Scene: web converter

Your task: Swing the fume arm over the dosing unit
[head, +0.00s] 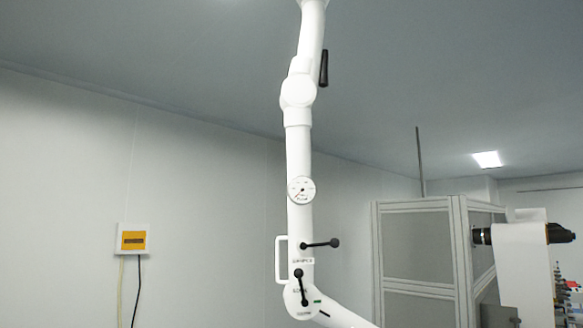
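The white jointed fume arm (299,140) comes down from the top edge through the middle of the view. It has a round joint, a small dial gauge (301,190), a white loop handle (281,260) on its left side and black levers (322,244). At a lower joint (299,298) it bends toward the lower right and leaves the picture at the bottom. Its far end is out of sight. No dosing unit can be made out. My gripper is not in view.
A grey-panelled machine enclosure (413,258) stands at the right, with a white roll or web (521,260) and black spindle ends beside it. A yellow-fronted wall box (133,239) with hanging cables is on the left wall. The space left of the fume arm looks clear.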

